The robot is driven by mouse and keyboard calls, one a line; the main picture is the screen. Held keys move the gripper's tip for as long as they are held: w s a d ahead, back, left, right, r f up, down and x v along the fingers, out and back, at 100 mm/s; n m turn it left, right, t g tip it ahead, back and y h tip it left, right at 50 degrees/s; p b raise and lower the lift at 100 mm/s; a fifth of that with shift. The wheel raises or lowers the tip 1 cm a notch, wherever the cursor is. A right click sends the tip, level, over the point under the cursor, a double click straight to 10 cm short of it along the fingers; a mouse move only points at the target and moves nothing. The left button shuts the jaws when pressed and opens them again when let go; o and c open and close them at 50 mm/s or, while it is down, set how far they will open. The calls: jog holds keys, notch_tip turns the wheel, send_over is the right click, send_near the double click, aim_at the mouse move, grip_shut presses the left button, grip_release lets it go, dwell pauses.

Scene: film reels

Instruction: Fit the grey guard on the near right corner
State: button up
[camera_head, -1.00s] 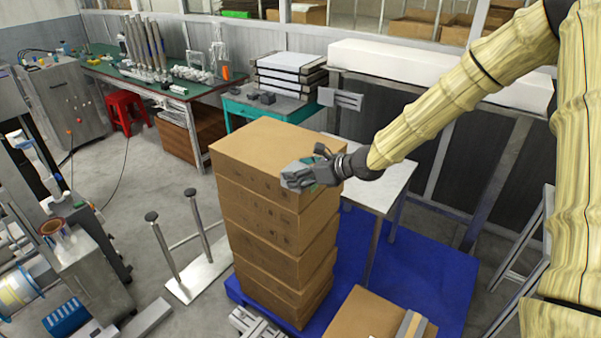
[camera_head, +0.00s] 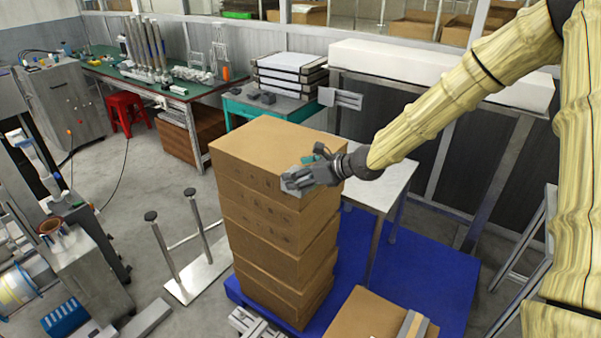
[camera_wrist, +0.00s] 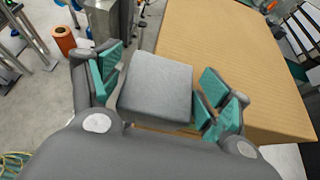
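The grey guard (camera_wrist: 157,87) is a square-faced grey block at the top corner of the carton stack (camera_head: 275,205) nearest the head camera. In the wrist view it lies at the edge of the top carton's brown face (camera_wrist: 235,65); its inner fit on the corner is hidden. My gripper (camera_head: 300,180) reaches in from the right at that corner. In the wrist view my gripper (camera_wrist: 160,88) has its green-padded fingers spread on both sides of the guard, with narrow gaps showing. In the head view the fingers partly cover the guard.
The stack stands on a blue pallet (camera_head: 412,265), with a lower carton (camera_head: 365,318) in front. A pale table (camera_head: 385,185) stands close behind the stack. A metal stand (camera_head: 200,272) is to the left. Small dark grey pieces (camera_head: 267,97) lie on the teal table (camera_head: 240,105).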

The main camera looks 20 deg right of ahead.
jog(key=shift+s+d+f, duration=0.1)
jog(key=shift+d+f, duration=0.25)
jog(key=shift+f, duration=0.05)
jog(key=shift+a+r, duration=0.1)
jog(key=shift+r+p, duration=0.75)
jog(key=shift+p, duration=0.4)
jog(key=shift+d+f+b, duration=0.1)
jog(key=shift+d+b, duration=0.2)
jog(key=shift+b, duration=0.1)
jog(key=b+v, duration=0.2)
jog(key=v, duration=0.9)
jog(key=shift+s+r, duration=0.2)
jog(key=shift+r, duration=0.1)
